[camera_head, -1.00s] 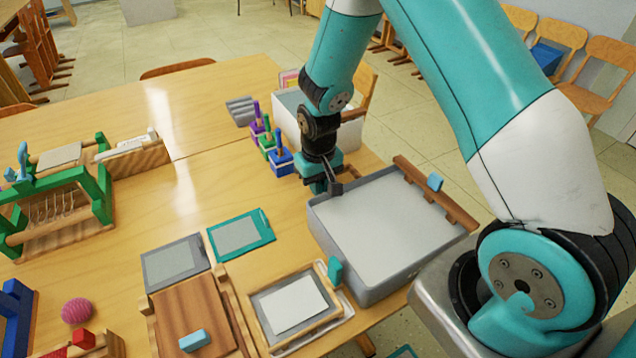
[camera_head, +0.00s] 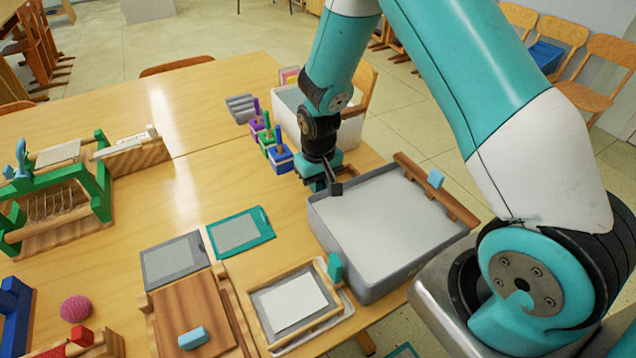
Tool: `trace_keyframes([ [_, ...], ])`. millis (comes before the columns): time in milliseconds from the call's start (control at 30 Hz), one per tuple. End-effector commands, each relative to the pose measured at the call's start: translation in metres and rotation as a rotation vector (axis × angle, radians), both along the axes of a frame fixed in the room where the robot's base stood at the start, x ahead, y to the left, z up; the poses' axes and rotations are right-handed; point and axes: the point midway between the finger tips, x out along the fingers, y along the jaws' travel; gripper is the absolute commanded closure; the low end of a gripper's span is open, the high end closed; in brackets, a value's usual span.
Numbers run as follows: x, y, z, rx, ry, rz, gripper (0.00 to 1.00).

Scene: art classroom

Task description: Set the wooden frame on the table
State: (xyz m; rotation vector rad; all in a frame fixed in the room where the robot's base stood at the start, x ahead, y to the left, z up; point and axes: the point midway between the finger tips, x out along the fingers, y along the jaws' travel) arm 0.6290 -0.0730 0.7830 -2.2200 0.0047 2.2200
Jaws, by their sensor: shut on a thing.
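A wooden frame (camera_head: 331,314) with a grey panel and a white sheet lies on a pale tray at the table's front edge. A teal tab (camera_head: 334,267) stands at its upper right corner. My gripper (camera_head: 333,188) is apart from this frame, up at the back left corner of a grey tub (camera_head: 335,238) filled with a pale surface. Its dark fingers are by the tub's rim.
The table (camera_head: 190,205) has clear room left of the tub. Around it are a teal-framed board (camera_head: 240,231), a grey board (camera_head: 172,260), a brown wooden board (camera_head: 185,305), peg blocks (camera_head: 280,157) and a green loom (camera_head: 100,180).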

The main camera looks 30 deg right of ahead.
Motion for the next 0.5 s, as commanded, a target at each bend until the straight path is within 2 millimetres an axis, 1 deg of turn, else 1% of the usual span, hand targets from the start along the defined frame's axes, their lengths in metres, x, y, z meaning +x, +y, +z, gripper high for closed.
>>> trace_keyframes([
  [267, 0.0000, 0.0000, 0.0001, 0.000, 0.000, 0.000, 1.00],
  [300, 0.0000, 0.0000, 0.0001, 0.000, 0.000, 0.000, 0.85],
  [367, 0.0000, 0.0000, 0.0001, 0.000, 0.000, 0.000, 0.72],
  [400, 0.0000, 0.0000, 0.0001, 0.000, 0.000, 0.000, 0.62],
  [433, 0.0000, 0.0000, 0.0001, 0.000, 0.000, 0.000, 0.60],
  [500, 0.0000, 0.0000, 0.0001, 0.000, 0.000, 0.000, 0.60],
])
